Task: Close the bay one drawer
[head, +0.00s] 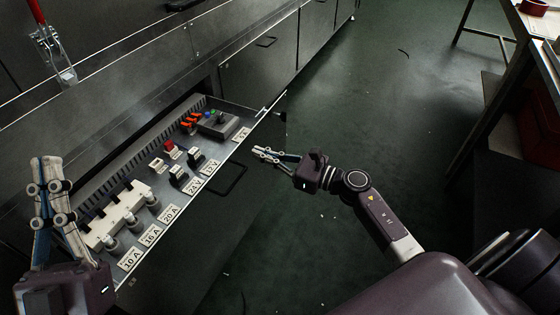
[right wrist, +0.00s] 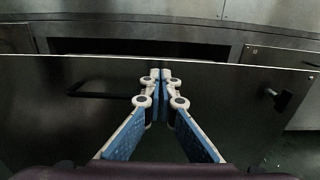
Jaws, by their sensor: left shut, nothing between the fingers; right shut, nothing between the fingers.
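The bay one drawer (head: 185,235) stands pulled out from the cabinet on the left of the head view. Its dark front has a black bar handle (head: 230,179), which also shows left of centre in the right wrist view (right wrist: 97,92). My right gripper (head: 256,152) is shut and empty, at the outer side of the drawer front, right of the handle. My left gripper (head: 46,162) is shut and empty, raised at the left near the drawer's near end.
The drawer holds a white terminal block (head: 118,215), several switches, a grey control box (head: 217,124) and labelled cards. A closed cabinet front (head: 262,60) lies beyond. A workbench (head: 535,45) stands far right. The green floor between is mostly clear.

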